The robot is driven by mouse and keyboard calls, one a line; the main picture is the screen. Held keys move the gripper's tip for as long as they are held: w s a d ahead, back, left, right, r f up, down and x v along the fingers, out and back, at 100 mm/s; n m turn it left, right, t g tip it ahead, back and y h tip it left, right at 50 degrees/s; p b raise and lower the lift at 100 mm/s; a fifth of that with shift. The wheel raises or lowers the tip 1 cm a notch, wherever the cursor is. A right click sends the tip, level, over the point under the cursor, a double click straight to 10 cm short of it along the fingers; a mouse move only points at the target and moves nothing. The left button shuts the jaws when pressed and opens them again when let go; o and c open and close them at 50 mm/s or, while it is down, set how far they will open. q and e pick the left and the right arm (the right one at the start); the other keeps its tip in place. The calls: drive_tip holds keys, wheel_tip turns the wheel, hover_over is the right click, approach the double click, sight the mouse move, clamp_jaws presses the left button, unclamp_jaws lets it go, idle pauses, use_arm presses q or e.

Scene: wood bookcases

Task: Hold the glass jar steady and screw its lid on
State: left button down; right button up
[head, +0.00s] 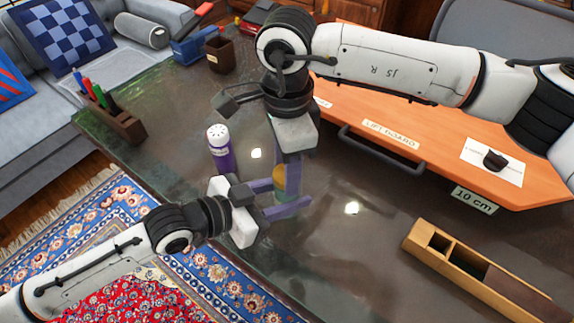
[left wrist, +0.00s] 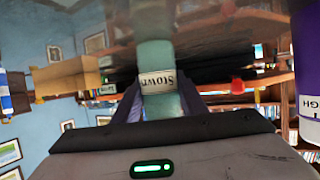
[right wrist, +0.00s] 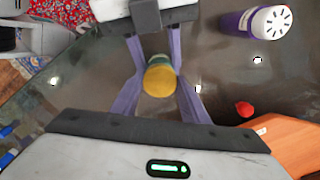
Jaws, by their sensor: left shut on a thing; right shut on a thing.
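The glass jar (left wrist: 165,105), greenish with a printed label, is between the fingers of my left gripper (left wrist: 160,100) in the left wrist view. My left gripper (head: 286,194) is shut on it from the side. The yellow lid (right wrist: 160,80) sits at the top of the jar in the right wrist view, and a bit of it shows in the head view (head: 279,178). My right gripper (right wrist: 158,88) comes from above, shut on the lid. The fingers hide most of the jar in the head view, and I cannot tell how far the lid is threaded.
A purple shaker (head: 221,152) with a white top stands close to the left gripper. A pen holder (head: 120,122), a brown cup (head: 220,55) and a blue box (head: 194,45) stand farther off. A wooden box (head: 450,262) and an orange board (head: 385,118) lie at the right.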

drive_tip(key=m, duration=0.5)
drive_tip(key=shift+m, duration=0.3)
drive_tip(key=o, duration=1.2)
wheel_tip(320, 180, up, 12)
use_arm(q)
drive_tip(key=c, duration=1)
unclamp_jaws()
